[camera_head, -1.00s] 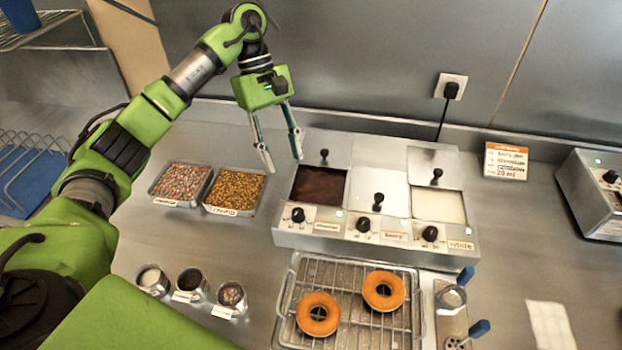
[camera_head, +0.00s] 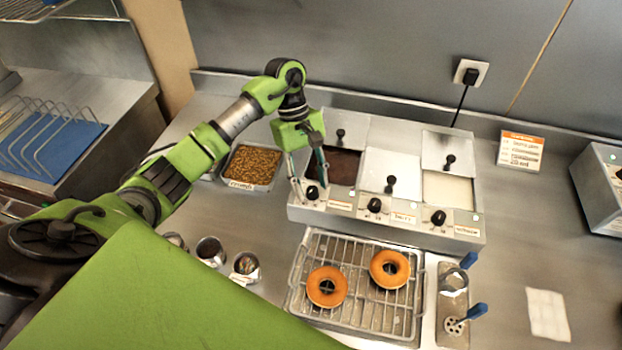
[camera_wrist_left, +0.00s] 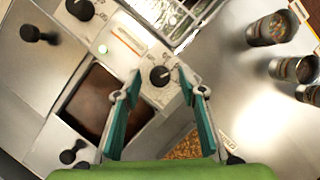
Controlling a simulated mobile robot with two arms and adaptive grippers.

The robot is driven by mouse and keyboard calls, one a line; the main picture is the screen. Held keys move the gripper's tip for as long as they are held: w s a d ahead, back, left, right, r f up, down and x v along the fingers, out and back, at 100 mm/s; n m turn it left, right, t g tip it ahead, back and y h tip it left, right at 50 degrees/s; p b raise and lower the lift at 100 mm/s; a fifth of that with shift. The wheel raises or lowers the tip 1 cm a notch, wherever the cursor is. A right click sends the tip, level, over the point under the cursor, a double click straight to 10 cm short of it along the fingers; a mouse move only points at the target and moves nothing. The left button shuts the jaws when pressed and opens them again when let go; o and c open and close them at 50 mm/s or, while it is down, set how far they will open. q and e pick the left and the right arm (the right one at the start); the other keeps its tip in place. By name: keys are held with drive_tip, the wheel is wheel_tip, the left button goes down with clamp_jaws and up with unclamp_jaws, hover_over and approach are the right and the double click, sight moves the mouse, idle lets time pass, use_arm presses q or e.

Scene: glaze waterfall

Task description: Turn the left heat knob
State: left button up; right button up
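The glaze warmer (camera_head: 400,228) stands at the centre of the counter with three black heat knobs along its front panel. The left heat knob (camera_head: 312,192) is below the well of dark brown glaze (camera_head: 343,166). My left gripper (camera_head: 311,190) is open above that front left corner, its fingers pointing down at either side of the knob in the head view. In the left wrist view the left knob (camera_wrist_left: 160,76) lies between and just beyond the two teal fingertips (camera_wrist_left: 166,90); I cannot tell whether they touch it. The middle knob (camera_head: 374,205) and right knob (camera_head: 438,217) are clear of the gripper. My right gripper is out of view.
A wire rack (camera_head: 355,310) with two ring doughnuts (camera_head: 327,287) stands in front of the warmer. Small metal cups (camera_head: 210,251) stand in front. Blue-handled tools (camera_head: 466,315) lie right of the rack.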

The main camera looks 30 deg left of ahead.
use_arm(q)
drive_tip(key=shift+d+f, duration=0.1)
drive_tip(key=shift+f, duration=0.15)
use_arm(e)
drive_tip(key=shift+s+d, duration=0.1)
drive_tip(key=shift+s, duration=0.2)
